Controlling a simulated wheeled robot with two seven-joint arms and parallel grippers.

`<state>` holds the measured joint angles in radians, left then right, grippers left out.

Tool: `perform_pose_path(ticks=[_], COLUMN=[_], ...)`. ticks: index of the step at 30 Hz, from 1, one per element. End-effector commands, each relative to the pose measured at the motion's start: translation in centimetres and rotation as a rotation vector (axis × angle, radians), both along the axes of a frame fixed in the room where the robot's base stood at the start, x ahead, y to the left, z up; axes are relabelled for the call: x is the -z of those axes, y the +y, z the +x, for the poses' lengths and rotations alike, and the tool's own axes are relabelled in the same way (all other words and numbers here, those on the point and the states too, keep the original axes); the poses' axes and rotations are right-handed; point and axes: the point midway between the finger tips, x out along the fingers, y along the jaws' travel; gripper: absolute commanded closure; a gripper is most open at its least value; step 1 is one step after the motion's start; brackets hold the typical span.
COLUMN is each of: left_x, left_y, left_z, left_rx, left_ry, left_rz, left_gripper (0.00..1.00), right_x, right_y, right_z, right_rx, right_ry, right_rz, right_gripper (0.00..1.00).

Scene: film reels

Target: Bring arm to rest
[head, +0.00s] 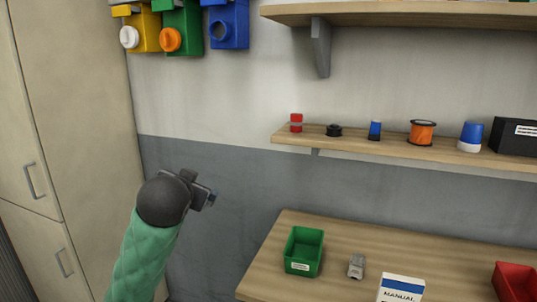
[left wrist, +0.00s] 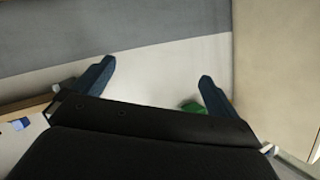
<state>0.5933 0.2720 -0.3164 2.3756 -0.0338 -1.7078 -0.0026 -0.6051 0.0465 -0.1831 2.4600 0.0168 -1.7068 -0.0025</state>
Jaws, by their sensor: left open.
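My left arm, in a green sleeve, comes up from the bottom left of the head view. Its left gripper (head: 211,198) is raised in front of the grey lower wall, left of the table and apart from it. In the left wrist view the two dark blue fingers of the left gripper (left wrist: 155,85) stand wide apart. Nothing is between them but wall further off. My right gripper is in neither view.
A wooden table (head: 262,272) at the lower right holds a green bin (head: 304,251), a grey item (head: 356,266), a manual box (head: 401,288) and a red bin (head: 515,283). A shelf (head: 300,139) with several small objects is above. A beige cabinet (head: 75,110) stands left.

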Motion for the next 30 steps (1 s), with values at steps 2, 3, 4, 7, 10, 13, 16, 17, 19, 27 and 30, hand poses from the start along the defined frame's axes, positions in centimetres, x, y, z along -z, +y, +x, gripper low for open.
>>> perform_pose_path(ticks=[2,3,4,7,10,13,16,17,19,27,30], left_x=[3.2,4.6,5.7,9.2,12.6,16.0,19.3,20.3,22.5,31.1,34.3], left_y=[-0.3,-0.5,-0.6,-0.8,-1.0,-1.1,-1.1,-1.1,-1.1,-1.2,-1.2], left_z=[-0.9,-1.3,-1.6,-2.9,-4.3,-5.8,-7.5,-8.0,-9.3,-15.0,-17.5], left_rx=[0.016,0.022,0.027,0.036,0.042,0.041,0.036,0.034,0.029,0.000,-0.013], left_ry=[0.050,0.075,0.092,0.150,0.209,0.266,0.323,0.341,0.383,0.552,0.619], left_rz=[-0.023,-0.034,-0.044,-0.070,-0.097,-0.121,-0.144,-0.151,-0.165,-0.216,-0.233], left_gripper=[0.02,0.02,0.02,0.02,0.02,0.02,0.02,0.02,0.02,0.02,0.02], right_x=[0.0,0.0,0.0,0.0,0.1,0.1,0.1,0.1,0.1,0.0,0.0], right_y=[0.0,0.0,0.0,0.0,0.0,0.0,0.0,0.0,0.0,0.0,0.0], right_z=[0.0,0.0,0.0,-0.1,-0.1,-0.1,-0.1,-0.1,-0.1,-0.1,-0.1], right_rx=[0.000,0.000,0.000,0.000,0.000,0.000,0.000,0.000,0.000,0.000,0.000], right_ry=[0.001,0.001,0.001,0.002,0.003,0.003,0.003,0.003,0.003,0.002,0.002], right_rz=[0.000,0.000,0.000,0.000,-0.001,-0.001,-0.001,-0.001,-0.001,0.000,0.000], right_gripper=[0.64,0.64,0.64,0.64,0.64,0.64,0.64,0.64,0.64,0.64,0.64])
